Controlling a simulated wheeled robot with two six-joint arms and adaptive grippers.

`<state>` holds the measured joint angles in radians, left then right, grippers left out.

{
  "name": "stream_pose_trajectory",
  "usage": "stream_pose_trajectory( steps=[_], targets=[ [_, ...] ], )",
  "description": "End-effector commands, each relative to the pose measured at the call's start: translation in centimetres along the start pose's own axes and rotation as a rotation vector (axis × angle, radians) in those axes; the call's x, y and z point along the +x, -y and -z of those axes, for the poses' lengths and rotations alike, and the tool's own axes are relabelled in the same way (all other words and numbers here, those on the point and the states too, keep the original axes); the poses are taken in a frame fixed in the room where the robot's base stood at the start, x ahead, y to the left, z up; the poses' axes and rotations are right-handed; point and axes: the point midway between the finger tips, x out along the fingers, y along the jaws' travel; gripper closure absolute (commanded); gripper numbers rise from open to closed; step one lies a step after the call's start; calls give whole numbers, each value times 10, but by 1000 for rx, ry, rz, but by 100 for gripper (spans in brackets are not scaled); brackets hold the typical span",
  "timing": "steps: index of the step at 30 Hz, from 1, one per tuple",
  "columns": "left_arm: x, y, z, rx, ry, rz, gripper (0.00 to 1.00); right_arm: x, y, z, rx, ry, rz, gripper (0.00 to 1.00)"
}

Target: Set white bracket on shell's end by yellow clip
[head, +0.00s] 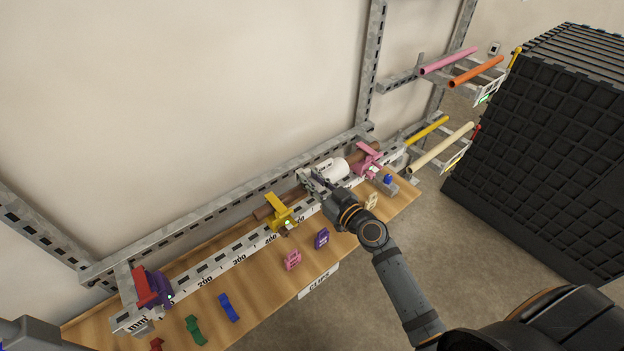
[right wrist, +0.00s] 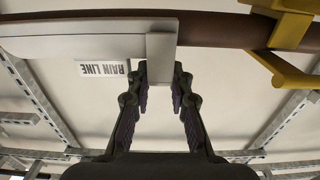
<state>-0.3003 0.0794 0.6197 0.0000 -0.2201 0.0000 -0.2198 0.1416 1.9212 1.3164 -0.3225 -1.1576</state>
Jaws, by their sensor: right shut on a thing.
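The white shell (head: 330,170) lies around the brown pipe between the yellow clip and the pink clip (head: 366,160). It also shows in the right wrist view (right wrist: 80,40), with a "RAIN LINE" label. The yellow clip (head: 280,212) holds the pipe, and in the right wrist view (right wrist: 282,45) it is apart from the shell. My right gripper (head: 314,184) is shut on the white bracket (right wrist: 162,50). The bracket is upright and overlaps the shell's end on the yellow clip's side; I cannot tell whether it touches. My left gripper is not in view.
A marked rail (head: 220,262) runs along the wooden shelf (head: 265,290). A purple-and-red clip (head: 152,287) sits at its left end. Loose coloured clips, including a purple one (head: 321,238), lie in front. A black crate stack (head: 550,130) stands right.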

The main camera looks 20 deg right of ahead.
Motion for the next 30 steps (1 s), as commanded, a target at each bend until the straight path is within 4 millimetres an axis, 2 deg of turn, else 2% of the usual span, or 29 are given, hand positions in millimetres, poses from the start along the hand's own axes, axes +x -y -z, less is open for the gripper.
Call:
stream_pose_trajectory(
  steps=[30],
  targets=[
    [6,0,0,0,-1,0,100,0,0,-4,-1,0,0,96]
  ],
)
